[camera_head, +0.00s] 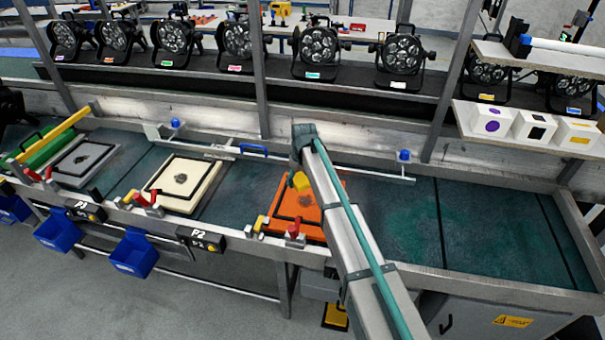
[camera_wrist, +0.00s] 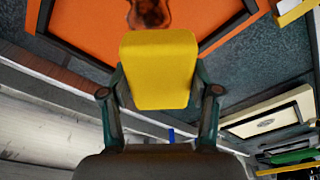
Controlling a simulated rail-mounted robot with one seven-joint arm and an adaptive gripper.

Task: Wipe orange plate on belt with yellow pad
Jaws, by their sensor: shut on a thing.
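The orange plate (camera_head: 286,212) lies on the teal belt (camera_head: 235,198) at the middle of the head view, with a dark square outline on it. My arm hides part of its right side. In the wrist view the orange plate (camera_wrist: 80,22) fills the top, with a dark brown smudge (camera_wrist: 148,12) at the top edge. My gripper (camera_wrist: 160,82) is shut on the yellow pad (camera_wrist: 160,58), one finger on each side. In the head view the yellow pad (camera_head: 301,181) shows over the plate's far part, beside the smudge. I cannot tell whether the pad touches the plate.
A cream plate (camera_head: 207,190) and a grey plate (camera_head: 84,165) lie farther left on the belt. Red and yellow clamps (camera_head: 294,234) stand at the orange plate's front edge. A rail with a blue knob (camera_head: 404,155) runs behind. The belt's right part is clear.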

